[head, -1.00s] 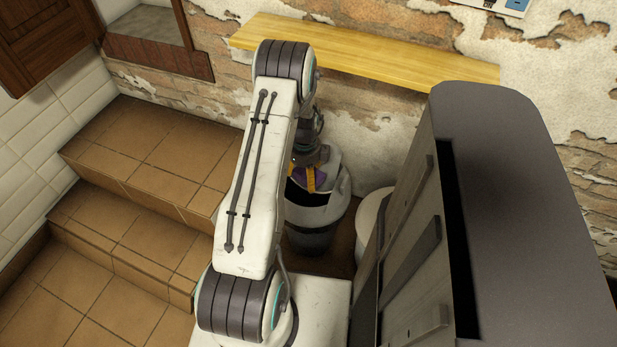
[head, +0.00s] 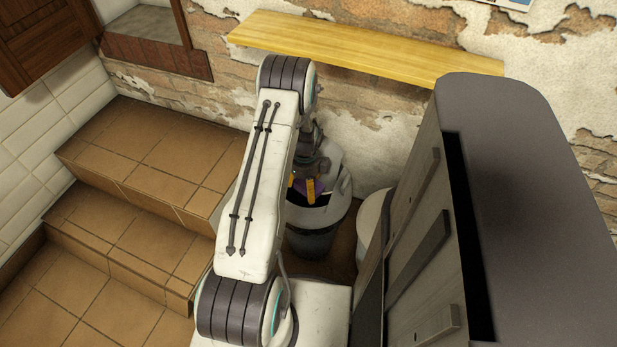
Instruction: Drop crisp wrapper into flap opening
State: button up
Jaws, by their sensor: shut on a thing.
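My gripper (head: 302,186) points down over the bin and is partly hidden behind my own arm. Its yellow fingers are shut on a purple crisp wrapper (head: 318,187), of which only a small part shows. The grey bin (head: 312,242) stands on the floor against the brick wall, with a pale lid (head: 336,166). The dark flap opening (head: 318,200) is in the lid, and the wrapper is at or just above it. I cannot tell whether the wrapper is inside the opening. The left side of the bin is hidden by my arm.
Tiled steps (head: 140,160) rise to the left. A yellow wooden shelf (head: 370,48) runs along the wall above the bin. A pale round container (head: 372,222) stands right of the bin, partly hidden by a large dark-topped body (head: 530,170).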

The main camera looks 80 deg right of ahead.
jog(key=o, duration=0.7)
jog(key=shift+r, duration=4)
